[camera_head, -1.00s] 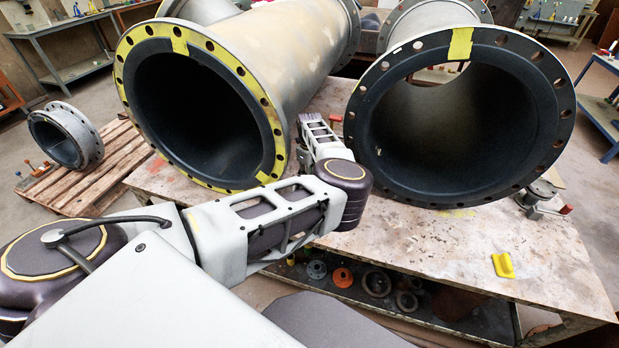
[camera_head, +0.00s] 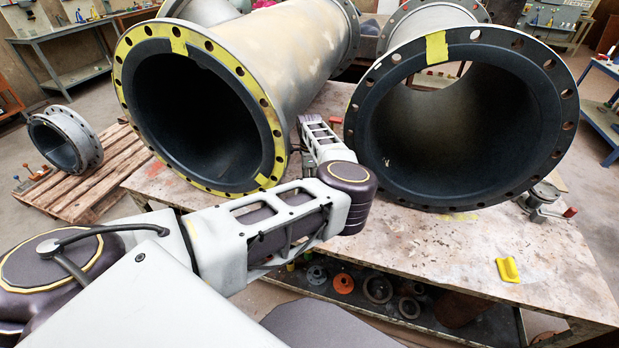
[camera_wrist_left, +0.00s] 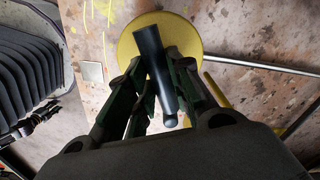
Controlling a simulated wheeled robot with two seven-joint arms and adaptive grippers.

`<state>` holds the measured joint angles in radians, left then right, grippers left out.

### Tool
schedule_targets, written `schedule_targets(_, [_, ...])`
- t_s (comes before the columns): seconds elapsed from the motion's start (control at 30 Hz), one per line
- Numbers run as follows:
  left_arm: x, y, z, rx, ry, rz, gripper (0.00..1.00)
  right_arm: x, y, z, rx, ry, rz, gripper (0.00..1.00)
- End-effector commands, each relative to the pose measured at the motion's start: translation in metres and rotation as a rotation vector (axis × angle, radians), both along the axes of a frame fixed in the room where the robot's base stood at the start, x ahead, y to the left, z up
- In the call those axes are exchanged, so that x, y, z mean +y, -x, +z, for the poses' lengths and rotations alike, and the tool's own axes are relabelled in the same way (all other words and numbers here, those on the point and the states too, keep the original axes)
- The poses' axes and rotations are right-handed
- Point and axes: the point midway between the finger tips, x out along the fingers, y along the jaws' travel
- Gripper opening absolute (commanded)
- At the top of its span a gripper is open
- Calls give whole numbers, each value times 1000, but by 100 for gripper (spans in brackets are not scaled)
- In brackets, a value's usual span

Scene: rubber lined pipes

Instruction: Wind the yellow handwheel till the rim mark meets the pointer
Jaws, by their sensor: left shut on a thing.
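The yellow handwheel (camera_wrist_left: 184,34) shows in the left wrist view as a round yellow disc above the stained tabletop. A black cylindrical handle (camera_wrist_left: 150,45) stands out from it toward the camera. My left gripper (camera_wrist_left: 160,68) has its fingers on both sides of this handle and is shut on it. In the head view my left arm reaches between the two pipes; its fingertips and the handwheel are hidden there. The right pipe's dark flange (camera_head: 363,108) carries a yellow rim mark (camera_head: 436,47) near its top, slightly left of centre. I cannot make out the pointer. My right gripper is out of view.
The left pipe (camera_head: 297,50) has a yellow-painted flange and stands close beside my arm. A red-handled clamp (camera_head: 545,203) sits at the right edge.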

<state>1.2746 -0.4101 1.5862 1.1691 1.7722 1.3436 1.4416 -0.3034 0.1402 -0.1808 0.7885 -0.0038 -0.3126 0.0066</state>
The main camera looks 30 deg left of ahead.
Motion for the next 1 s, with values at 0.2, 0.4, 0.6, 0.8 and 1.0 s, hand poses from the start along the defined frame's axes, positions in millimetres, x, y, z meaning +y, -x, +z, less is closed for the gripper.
schedule_targets(0.2, [0, 0, 0, -1, 1, 168, 0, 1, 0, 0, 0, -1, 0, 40])
schedule_targets(0.4, [0, 0, 0, -1, 1, 301, 0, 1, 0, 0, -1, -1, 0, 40])
schedule_targets(0.6, [0, 0, 0, -1, 1, 388, 0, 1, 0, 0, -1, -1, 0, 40])
schedule_targets(0.8, [0, 0, 0, -1, 1, 427, 0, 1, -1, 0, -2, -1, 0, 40])
schedule_targets(1.0, [0, 0, 0, -1, 1, 433, 0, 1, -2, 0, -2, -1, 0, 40])
